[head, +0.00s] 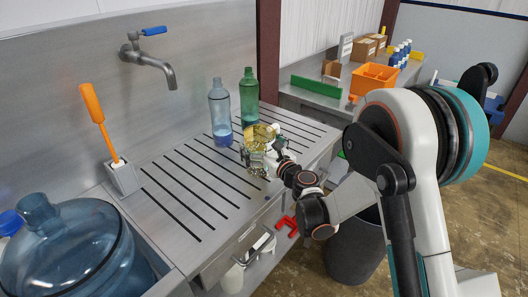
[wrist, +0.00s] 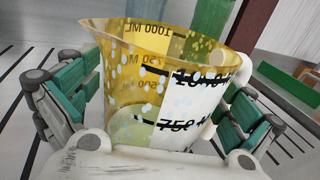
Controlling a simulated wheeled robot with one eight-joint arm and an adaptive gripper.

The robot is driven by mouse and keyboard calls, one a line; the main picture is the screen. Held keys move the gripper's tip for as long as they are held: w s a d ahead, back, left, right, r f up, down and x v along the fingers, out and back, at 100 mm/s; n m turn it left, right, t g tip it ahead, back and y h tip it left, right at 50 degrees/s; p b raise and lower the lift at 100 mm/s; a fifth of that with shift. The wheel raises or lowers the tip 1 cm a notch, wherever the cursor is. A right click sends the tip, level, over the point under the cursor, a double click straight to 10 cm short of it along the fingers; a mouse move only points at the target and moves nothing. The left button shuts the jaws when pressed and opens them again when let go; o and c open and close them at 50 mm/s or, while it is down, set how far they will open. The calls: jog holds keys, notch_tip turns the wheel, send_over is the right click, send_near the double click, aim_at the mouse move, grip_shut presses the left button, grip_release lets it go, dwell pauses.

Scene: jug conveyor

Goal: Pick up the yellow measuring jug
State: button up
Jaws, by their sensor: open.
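The yellow measuring jug (head: 259,138) is a see-through yellow cup with black volume marks and a white scale panel. It stands on the slatted steel drainboard (head: 190,172), in front of two bottles. In the wrist view the jug (wrist: 150,85) fills the middle, with its spout at the upper left and part of a pale handle at the right. My gripper (head: 262,158) is at the jug. In the wrist view its green-padded fingers (wrist: 150,105) stand open on the jug's left and right sides. I cannot tell whether either finger touches it.
A clear blue bottle (head: 220,115) and a green bottle (head: 249,98) stand just behind the jug. A wall tap (head: 150,58) juts out above. An orange-handled brush (head: 95,110) stands in a holder at left. A large blue water bottle (head: 60,250) is at front left. Slatted board left of the jug is clear.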

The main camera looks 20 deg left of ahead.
jog(key=c, duration=1.4)
jog(key=shift+r, duration=0.15)
